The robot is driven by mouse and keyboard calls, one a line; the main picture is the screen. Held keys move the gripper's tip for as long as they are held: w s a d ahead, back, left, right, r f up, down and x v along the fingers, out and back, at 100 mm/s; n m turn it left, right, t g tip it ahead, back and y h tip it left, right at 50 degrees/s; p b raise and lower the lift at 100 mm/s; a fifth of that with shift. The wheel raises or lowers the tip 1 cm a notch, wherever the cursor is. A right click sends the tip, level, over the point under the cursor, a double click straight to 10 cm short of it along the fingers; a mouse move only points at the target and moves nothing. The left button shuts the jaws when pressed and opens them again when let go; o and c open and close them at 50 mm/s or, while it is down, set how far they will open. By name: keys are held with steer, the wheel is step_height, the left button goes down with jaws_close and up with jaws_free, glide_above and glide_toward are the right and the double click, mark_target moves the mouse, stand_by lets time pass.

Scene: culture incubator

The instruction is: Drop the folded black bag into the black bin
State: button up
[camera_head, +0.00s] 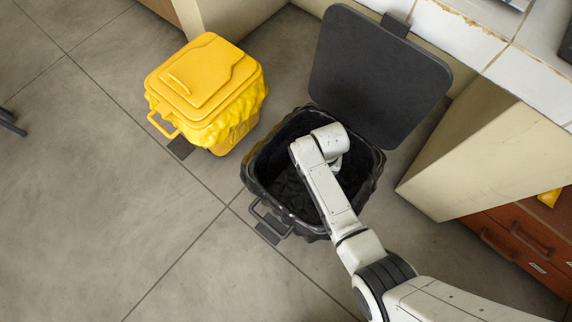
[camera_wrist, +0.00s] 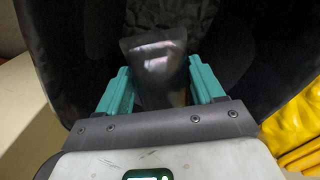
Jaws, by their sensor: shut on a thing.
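The black bin (camera_head: 258,188) stands on the floor with its lid (camera_head: 375,72) raised and a black liner inside. My arm reaches over the bin, and its end is above the opening; the fingers are hidden in the head view. In the wrist view my gripper (camera_wrist: 158,85) has two teal fingers shut on a dark, shiny folded black bag (camera_wrist: 152,58). The bag lies between the fingers and blends with the dark bin interior behind it, so its outline is hard to make out.
A closed yellow bin (camera_head: 205,85) stands to the left of the black bin, and its yellow side shows in the wrist view (camera_wrist: 297,130). A cream cabinet (camera_head: 490,150) with brown drawers (camera_head: 520,235) stands to the right.

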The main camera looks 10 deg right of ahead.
steer(key=o, duration=1.1)
steer(key=shift+o, duration=0.2)
step_height(320, 180, up, 11)
steer(key=p, duration=0.4)
steer(key=shift+f, duration=0.1)
